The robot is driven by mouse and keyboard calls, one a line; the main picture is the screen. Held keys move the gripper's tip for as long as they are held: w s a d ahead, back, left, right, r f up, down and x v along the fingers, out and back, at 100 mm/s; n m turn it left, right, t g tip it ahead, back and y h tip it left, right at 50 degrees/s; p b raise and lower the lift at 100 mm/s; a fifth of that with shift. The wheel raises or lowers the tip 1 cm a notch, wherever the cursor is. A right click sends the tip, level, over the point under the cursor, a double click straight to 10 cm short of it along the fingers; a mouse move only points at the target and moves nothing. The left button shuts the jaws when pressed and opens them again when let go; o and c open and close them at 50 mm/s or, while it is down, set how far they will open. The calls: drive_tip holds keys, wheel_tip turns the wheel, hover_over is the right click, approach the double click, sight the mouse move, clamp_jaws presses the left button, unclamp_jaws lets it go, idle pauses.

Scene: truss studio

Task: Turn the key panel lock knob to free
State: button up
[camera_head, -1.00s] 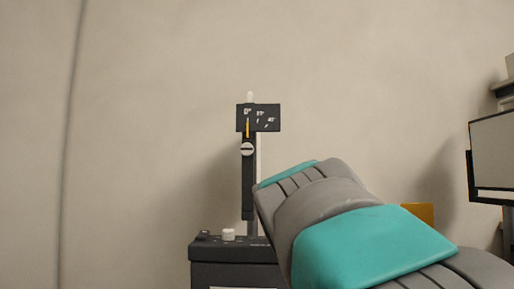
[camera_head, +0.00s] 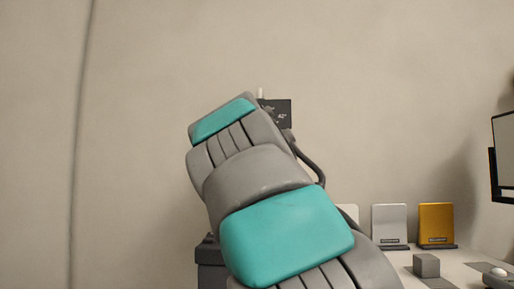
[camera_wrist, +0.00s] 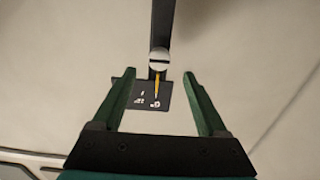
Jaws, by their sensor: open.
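In the wrist view, a pale round knob (camera_wrist: 159,61) with a dark slot across it sits on a dark upright bar (camera_wrist: 162,22). A yellow pointer (camera_wrist: 156,86) runs from it over a small dark scale plate (camera_wrist: 167,97) and points at the 0° mark. My gripper (camera_wrist: 159,75) is open, with its green fingers on either side of the pointer and plate, tips near the knob. I see no contact. In the head view my arm hides the knob and most of the stand; only part of the scale plate (camera_head: 278,113) shows.
In the head view a silver card (camera_head: 390,222), a gold card (camera_head: 436,222) and a grey block (camera_head: 426,265) stand on a pale surface at right. A framed panel (camera_head: 506,155) is at the right edge. A plain wall lies behind.

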drive_tip(key=w+p, duration=0.1)
drive_tip(key=w, duration=0.6)
drive_tip(key=shift+d, duration=0.15)
clamp_jaws()
idle(0.6)
